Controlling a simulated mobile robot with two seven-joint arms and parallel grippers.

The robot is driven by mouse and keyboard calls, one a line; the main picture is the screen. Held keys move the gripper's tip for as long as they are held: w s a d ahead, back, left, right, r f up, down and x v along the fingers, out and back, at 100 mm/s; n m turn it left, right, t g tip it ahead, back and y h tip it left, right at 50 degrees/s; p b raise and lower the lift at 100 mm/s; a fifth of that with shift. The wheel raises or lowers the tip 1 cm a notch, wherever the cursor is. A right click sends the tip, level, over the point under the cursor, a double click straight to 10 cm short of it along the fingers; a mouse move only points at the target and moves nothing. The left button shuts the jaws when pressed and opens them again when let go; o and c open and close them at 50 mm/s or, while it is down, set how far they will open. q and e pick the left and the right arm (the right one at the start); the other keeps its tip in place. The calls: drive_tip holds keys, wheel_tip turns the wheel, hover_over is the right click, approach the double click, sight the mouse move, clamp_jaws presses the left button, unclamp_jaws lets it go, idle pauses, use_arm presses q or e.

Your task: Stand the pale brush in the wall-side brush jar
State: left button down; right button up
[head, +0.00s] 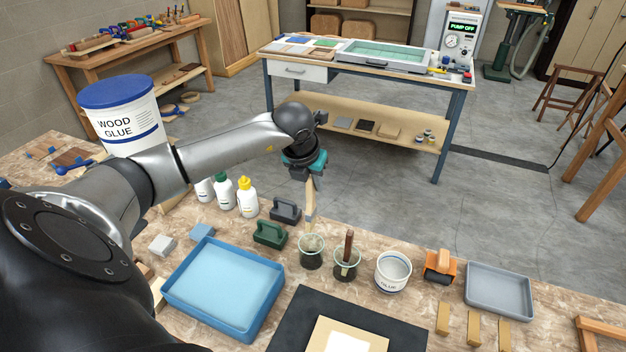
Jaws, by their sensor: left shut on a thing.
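My left gripper (306,172) is shut on the pale brush (310,199). The brush hangs nearly upright below the jaws, and its top is hidden by them. Its lower end shows above and behind the left brush jar (311,257) in the picture, apart from the jar's rim. That jar is a small glass with a dark lower part and no brush standing in it. The right brush jar (347,264) beside it holds a dark brown brush (348,245). I cannot tell from the picture which jar is the wall-side one. My right gripper is not in view.
A green block tool (270,234) and a dark one (285,210) stand left of the jars. A white glue pot (392,271) stands to the right. A blue tray (226,287), white bottles (247,198) and a glue bucket (122,115) are further left.

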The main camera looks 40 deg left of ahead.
sight(313, 217)
use_arm(q)
drive_tip(key=shift+f+b, duration=1.45)
drive_tip(key=shift+f, duration=1.05)
wheel_tip(313, 217, down, 6)
drive_tip(key=b, duration=0.5)
drive_tip(key=shift+f+b, duration=0.15)
drive_tip(key=shift+b, duration=0.15)
drive_tip(key=c, duration=0.7)
unclamp_jaws()
drive_tip(key=shift+c, duration=0.2)
drive_tip(key=v, duration=1.5)
